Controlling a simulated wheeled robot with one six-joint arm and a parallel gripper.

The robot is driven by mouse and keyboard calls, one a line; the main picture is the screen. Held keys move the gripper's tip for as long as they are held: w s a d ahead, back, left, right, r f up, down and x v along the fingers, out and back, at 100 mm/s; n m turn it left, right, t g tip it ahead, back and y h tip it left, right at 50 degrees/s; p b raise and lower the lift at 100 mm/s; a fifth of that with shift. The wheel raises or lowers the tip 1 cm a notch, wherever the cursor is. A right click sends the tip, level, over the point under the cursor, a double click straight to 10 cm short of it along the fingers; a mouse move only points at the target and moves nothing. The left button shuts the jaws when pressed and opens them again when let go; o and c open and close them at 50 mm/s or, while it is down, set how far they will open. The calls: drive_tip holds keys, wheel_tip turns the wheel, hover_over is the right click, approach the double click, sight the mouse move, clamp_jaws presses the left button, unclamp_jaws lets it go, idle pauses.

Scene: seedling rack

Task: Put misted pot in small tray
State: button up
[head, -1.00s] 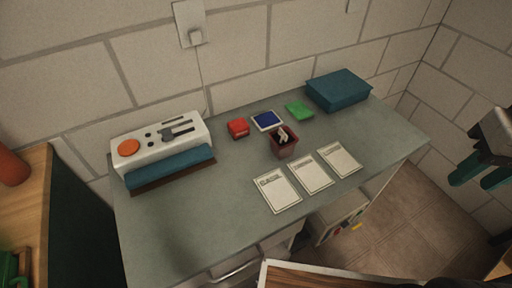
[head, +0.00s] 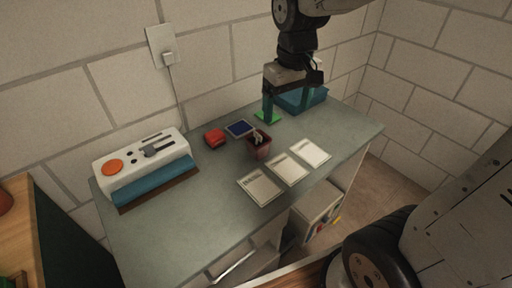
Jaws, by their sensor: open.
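A dark red pot (head: 259,149) with a pale marker or sprout and dark filling stands upright on the grey-green bench. I cannot tell whether it is misted. I cannot identify a small tray for certain.
A red block (head: 215,138), a blue pad with a pale border (head: 240,129) and a flat green item (head: 267,117) lie behind the pot. A teal box (head: 313,98) is partly hidden behind my gripper. White cards (head: 260,189) lie in front. A white machine (head: 145,160) stands left.

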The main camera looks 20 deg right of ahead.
drive_tip(key=n, duration=0.2)
hover_over(258, 140)
drive_tip(key=shift+g, duration=0.3)
drive_tip(key=f, duration=1.2)
drive_tip(key=shift+s+a+f, duration=0.1)
drive_tip(key=shift+s+f, duration=0.1)
drive_tip(key=shift+s, duration=0.05)
wheel_tip(258, 140, down, 8)
drive_tip(key=shift+w+f, duration=0.1)
drive_tip(key=shift+w, duration=0.05)
drive_tip(key=c, duration=1.2)
